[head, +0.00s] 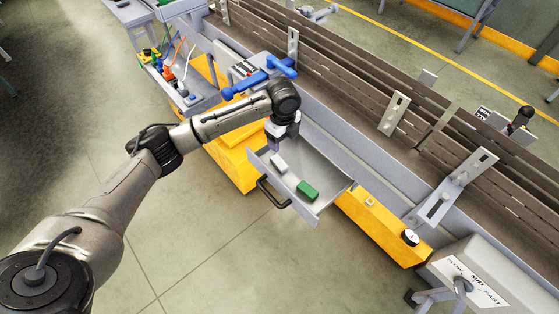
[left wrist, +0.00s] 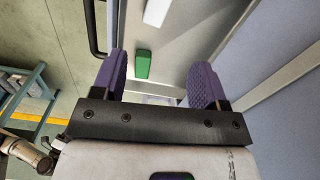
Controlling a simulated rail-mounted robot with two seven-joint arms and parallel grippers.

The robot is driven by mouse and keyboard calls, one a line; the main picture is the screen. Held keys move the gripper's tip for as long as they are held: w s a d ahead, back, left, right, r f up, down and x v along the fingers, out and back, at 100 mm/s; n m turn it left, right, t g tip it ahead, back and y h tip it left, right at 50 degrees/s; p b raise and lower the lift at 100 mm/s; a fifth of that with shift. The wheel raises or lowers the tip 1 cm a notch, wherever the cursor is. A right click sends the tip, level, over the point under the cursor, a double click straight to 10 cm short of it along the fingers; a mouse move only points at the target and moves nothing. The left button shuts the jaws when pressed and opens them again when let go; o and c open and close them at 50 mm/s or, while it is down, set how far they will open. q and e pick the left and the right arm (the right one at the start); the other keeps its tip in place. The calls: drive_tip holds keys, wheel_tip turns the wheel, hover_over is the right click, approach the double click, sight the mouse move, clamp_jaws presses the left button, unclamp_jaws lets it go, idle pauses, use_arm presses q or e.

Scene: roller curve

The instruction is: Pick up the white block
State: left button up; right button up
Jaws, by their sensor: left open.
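The white block (head: 278,163) lies in an open grey drawer (head: 330,184), near the drawer's left end. It also shows at the top edge of the left wrist view (left wrist: 157,11), partly cut off. A green block (head: 307,191) lies beside it in the drawer, apart from it, and shows between the fingers in the left wrist view (left wrist: 143,64). My left gripper (head: 274,144) is at the drawer's back-left side, just behind the white block. Its purple fingers (left wrist: 158,62) are spread and empty. My right gripper is not in view.
The drawer has a black handle (head: 271,193) at its front. A conveyor with brown slats (head: 350,60) runs behind it. A blue clamp-like part (head: 262,76) and a tray of tools (head: 190,100) are at the back left. A control box (head: 475,275) stands at the lower right.

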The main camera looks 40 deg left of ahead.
use_arm(q)
drive_tip(key=m, duration=0.2)
hover_over(281, 164)
drive_tip(key=f, duration=0.8)
drive_tip(key=shift+w+d+b, duration=0.1)
drive_tip(key=shift+w+b, duration=0.15)
drive_tip(key=shift+b, duration=0.1)
drive_tip(key=shift+s+f, duration=0.2)
drive_tip(key=shift+f, duration=2.75)
drive_tip(key=c, duration=1)
